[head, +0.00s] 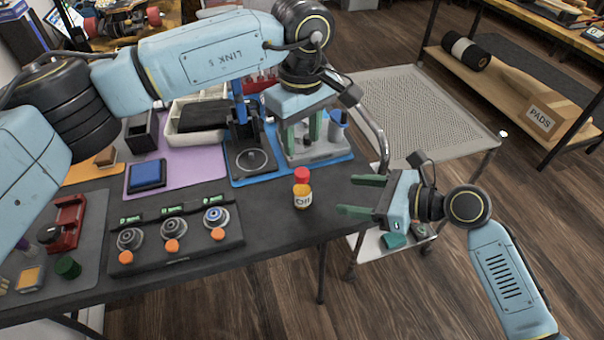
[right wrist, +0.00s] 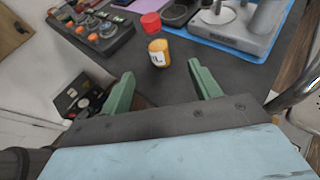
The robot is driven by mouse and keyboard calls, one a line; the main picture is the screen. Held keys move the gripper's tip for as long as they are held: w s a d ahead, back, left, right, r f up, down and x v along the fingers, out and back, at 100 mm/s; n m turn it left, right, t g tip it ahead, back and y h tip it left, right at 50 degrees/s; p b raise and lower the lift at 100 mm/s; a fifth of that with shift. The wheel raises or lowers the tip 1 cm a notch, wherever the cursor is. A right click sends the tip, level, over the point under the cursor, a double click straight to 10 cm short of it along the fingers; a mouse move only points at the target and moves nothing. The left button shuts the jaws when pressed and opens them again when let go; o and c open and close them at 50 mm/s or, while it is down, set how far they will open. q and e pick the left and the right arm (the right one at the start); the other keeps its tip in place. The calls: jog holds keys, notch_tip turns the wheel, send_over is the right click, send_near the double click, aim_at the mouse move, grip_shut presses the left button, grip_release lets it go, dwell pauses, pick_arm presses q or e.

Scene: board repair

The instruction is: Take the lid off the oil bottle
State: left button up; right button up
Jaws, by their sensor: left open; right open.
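The oil bottle (head: 302,198) is a small yellow-orange jar with a white label, upright near the right end of the dark table. It also shows in the right wrist view (right wrist: 158,54). My left gripper (head: 302,134) is open above the blue mat, behind the bottle.
A grey stand (head: 318,150) sits on the blue mat (head: 262,177) under my left gripper. A dark panel (head: 180,252) with several round dials lies left of the bottle. A metal cart (head: 420,107) stands beyond the table's right edge. Bare tabletop surrounds the bottle's front.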

aim_at(302, 190)
jog(key=x, duration=1.3)
jog(key=shift+s+r, duration=0.1)
jog(key=shift+s, duration=0.1)
grip_shut()
